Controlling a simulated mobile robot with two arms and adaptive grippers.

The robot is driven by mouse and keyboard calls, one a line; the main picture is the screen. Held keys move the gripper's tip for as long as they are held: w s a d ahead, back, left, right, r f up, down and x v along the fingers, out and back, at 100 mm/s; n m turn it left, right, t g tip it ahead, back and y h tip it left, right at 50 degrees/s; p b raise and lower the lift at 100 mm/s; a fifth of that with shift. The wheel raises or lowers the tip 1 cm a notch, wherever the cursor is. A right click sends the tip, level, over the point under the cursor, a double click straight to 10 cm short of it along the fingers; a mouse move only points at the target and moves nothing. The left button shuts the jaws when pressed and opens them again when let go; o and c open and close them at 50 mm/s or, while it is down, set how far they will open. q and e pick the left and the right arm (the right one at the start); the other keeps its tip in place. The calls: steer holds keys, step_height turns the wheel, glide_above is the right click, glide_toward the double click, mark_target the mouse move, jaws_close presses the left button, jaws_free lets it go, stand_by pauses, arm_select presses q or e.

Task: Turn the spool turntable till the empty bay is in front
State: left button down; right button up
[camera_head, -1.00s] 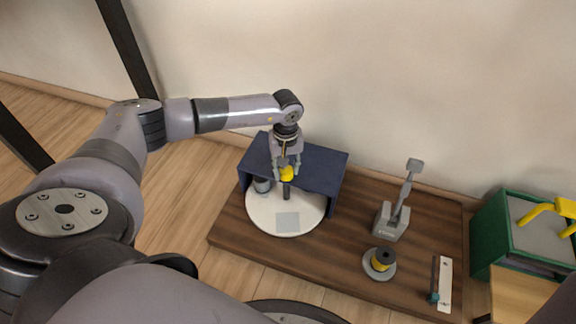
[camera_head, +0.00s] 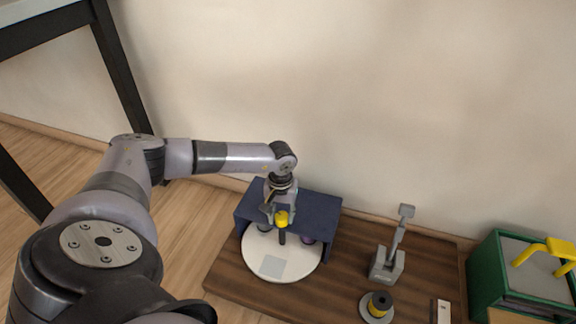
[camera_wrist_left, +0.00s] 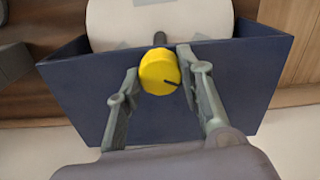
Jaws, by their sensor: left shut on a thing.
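The spool turntable (camera_head: 254,248) is a white disc, partly under a dark blue hood (camera_head: 322,204). A pale grey square patch (camera_head: 271,267) lies on its front part, a little left of centre; no spool stands on that part. A dark spool (camera_head: 263,228) shows at the back left and a purple one (camera_head: 307,240) at the right, both partly hidden by the hood. My left gripper (camera_head: 279,214) is shut on the yellow knob (camera_head: 281,219) above a black post; the knob also shows between its fingers in the left wrist view (camera_wrist_left: 159,72). My right gripper is out of view.
The turntable stands on a brown wooden board (camera_head: 232,277). A wall rises close behind.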

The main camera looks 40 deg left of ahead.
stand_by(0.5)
arm_select(q)
steer(key=c, duration=1.1)
jaws_free()
step_height(320, 180, up, 12)
steer(key=shift+r, duration=0.1)
